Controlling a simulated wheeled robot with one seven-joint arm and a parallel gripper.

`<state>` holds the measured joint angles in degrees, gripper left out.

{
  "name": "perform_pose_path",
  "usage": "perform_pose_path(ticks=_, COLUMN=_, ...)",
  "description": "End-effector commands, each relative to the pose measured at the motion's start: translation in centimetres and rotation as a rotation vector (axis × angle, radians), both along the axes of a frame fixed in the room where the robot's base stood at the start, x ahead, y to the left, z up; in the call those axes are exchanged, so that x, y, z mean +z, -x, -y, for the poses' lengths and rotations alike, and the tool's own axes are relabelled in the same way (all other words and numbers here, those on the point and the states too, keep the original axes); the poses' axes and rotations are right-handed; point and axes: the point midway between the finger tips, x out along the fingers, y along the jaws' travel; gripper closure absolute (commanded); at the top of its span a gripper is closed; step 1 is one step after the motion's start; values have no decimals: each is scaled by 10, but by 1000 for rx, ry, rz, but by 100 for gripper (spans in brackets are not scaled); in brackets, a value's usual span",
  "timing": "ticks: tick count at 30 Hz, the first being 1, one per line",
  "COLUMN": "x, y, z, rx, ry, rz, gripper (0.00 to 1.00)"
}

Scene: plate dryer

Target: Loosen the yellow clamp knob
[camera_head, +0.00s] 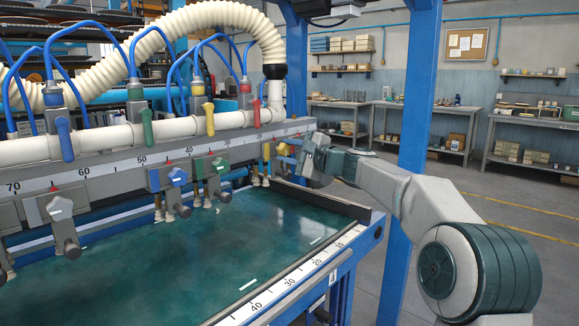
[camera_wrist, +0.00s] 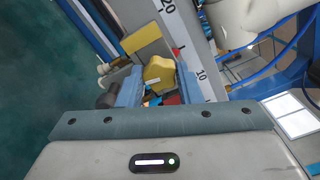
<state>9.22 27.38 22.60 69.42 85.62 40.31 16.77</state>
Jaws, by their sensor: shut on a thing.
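The yellow clamp knob (camera_wrist: 158,71) shows in the wrist view between the two blue fingers of my gripper (camera_wrist: 158,86), which is shut on it. In the head view, the yellow knob (camera_head: 282,149) is small and partly hidden at the right end of the clamp rail. My gripper (camera_head: 302,153) reaches it there from the right. The lower part of the clamp is mostly hidden by the fingers and palm.
Clamps with green (camera_head: 219,164), blue (camera_head: 177,177) and white (camera_head: 59,208) knobs sit farther left on the numbered rail (camera_head: 105,163). Coloured valve levers, including a yellow one (camera_head: 209,118), hang above. A blue post (camera_head: 418,90) stands behind my arm. The green tabletop (camera_head: 200,255) is mostly clear.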

Motion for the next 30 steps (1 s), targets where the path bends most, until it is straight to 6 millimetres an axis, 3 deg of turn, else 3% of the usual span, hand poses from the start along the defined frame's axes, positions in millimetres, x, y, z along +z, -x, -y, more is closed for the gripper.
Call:
perform_pose_path(ticks=1, x=-7, y=0, z=0, rx=1, ry=27, rz=34, gripper=91)
perform_pose_path(ticks=15, x=-6, y=0, z=0, rx=1, ry=285, rz=364, gripper=91)
perform_pose_path(ticks=30, x=-3, y=0, z=0, rx=1, ry=425, rz=539, gripper=91)
